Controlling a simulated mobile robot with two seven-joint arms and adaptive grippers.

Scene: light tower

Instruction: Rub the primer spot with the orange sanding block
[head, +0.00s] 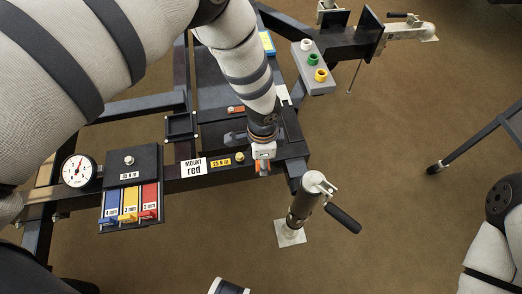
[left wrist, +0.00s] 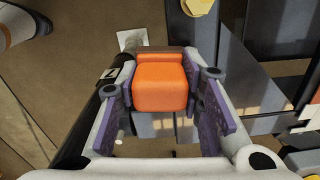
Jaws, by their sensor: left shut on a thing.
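The orange sanding block (left wrist: 160,82) is between the two purple-padded fingers of my left gripper (left wrist: 162,98), seen close up in the left wrist view. In the head view, my left gripper (head: 263,158) points down at the right end of the dark frame beam. A small part of the orange block (head: 261,171) shows below it. I cannot tell whether the block touches the frame. I cannot make out the primer spot; the gripper and block hide part of the beam. My right gripper is out of view.
A jack with a black handle (head: 343,218) stands just right of my left gripper. A gauge (head: 77,171) and colored keys (head: 129,206) are further left.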

